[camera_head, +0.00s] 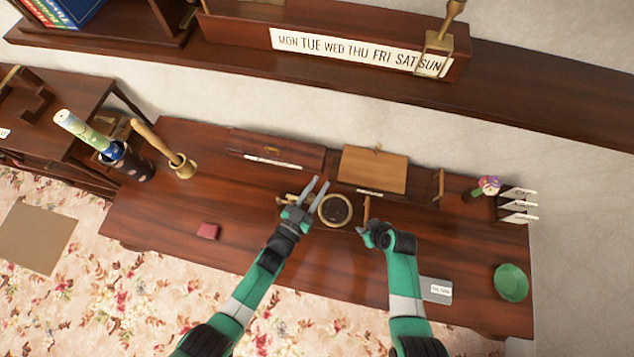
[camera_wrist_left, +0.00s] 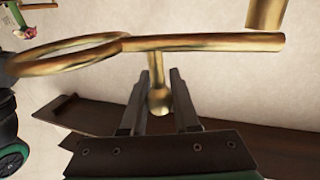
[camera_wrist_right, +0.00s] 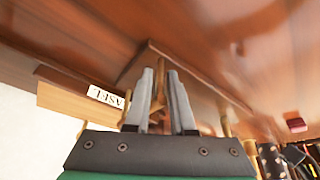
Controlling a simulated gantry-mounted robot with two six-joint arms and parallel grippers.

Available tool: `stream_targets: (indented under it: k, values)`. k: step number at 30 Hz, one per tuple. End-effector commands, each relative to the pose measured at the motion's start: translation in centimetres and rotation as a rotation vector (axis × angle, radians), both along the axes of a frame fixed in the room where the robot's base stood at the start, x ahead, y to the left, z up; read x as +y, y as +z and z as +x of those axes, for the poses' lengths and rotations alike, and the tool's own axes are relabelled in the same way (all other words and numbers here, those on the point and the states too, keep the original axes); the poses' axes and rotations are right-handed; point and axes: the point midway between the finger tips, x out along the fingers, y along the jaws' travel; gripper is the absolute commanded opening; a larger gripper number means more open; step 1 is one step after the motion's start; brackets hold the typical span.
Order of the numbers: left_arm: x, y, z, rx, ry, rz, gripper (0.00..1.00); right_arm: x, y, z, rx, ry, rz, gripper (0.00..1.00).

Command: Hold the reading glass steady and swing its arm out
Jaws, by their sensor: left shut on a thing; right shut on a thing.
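The reading glass is a brass ring (camera_head: 335,209) near the middle of the dark wooden desk. In the left wrist view, its ring (camera_wrist_left: 65,53) is at the left, joined to a straight brass arm (camera_wrist_left: 210,42); a short stem with a ball-shaped knob (camera_wrist_left: 159,103) hangs from it. My left gripper (camera_head: 321,185) is beside the ring's upper left; its fingers (camera_wrist_left: 158,90) are shut on the knob. My right gripper (camera_head: 362,229) is at the ring's lower right. Its fingers (camera_wrist_right: 162,82) are shut on a slim brass-coloured part, mostly hidden.
A wooden panel (camera_head: 373,170) stands behind the ring. At the left are a dark holder (camera_head: 130,162) and a brass pot (camera_head: 183,167). A red box (camera_head: 207,231) lies at front left, a green bowl (camera_head: 511,282) at far right. The front middle is clear.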

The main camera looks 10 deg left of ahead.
Motion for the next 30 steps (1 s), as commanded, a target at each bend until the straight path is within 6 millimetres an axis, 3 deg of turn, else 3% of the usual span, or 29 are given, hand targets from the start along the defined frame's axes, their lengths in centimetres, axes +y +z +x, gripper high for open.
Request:
stream_targets:
  k: [21,30]
  values:
    - [0.2,0.0,-3.9,0.005,-0.555,0.006,0.00,-0.2,-0.1,0.0,0.001,-0.001,-0.004,0.00]
    - [0.5,-0.2,-4.9,0.009,-0.678,0.008,0.00,-0.3,-0.1,-0.1,0.001,-0.002,-0.005,0.00]
